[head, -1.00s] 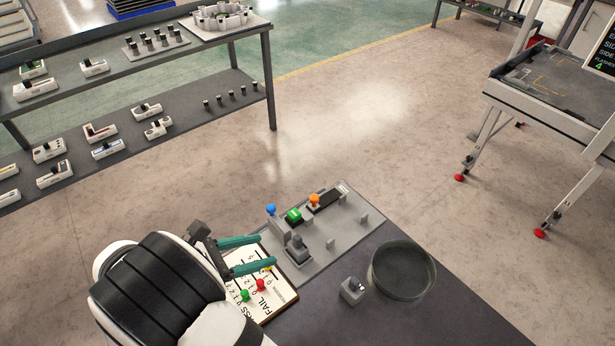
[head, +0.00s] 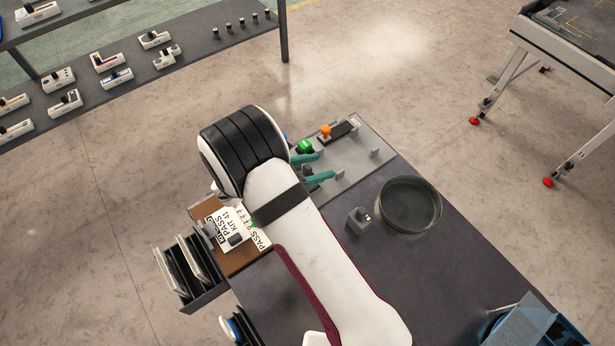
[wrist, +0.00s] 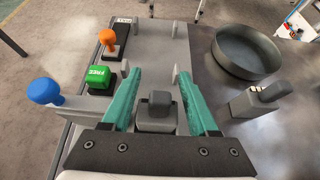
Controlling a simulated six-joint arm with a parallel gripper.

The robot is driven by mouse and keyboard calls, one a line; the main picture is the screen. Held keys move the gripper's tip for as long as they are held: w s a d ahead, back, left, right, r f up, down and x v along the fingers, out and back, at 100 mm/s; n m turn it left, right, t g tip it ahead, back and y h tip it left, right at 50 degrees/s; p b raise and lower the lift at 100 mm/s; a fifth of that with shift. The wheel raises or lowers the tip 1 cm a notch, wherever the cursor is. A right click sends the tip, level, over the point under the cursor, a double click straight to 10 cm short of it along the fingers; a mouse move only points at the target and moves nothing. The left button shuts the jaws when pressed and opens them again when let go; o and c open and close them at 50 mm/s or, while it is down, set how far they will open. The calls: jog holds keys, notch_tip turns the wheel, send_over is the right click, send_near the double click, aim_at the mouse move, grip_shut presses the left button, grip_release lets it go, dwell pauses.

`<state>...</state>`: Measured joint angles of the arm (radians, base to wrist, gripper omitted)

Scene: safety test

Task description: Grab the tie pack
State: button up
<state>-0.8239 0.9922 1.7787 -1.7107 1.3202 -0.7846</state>
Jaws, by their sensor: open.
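I cannot tell which thing is the tie pack; nothing in view is clearly marked as one. My gripper (head: 318,167) has two teal fingers spread apart over the grey fixture plate (head: 352,157). In the wrist view my gripper (wrist: 159,74) is open, with a grey block with a dark top (wrist: 157,108) visible between the fingers. I cannot tell whether the fingers touch it. Left of the fingers are a green block marked FREE (wrist: 98,78), an orange knob (wrist: 107,38) and a blue knob (wrist: 44,90).
A round dark bowl (head: 409,205) and a small grey block with a dark lever (head: 358,220) stand on the dark table. A brown board (head: 238,262) holds PASS cards, one reading KIT 41. A rack (head: 178,272) and a blue bin (head: 520,328) are near the table edges.

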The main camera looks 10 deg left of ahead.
grip_shut()
dwell(0.3)
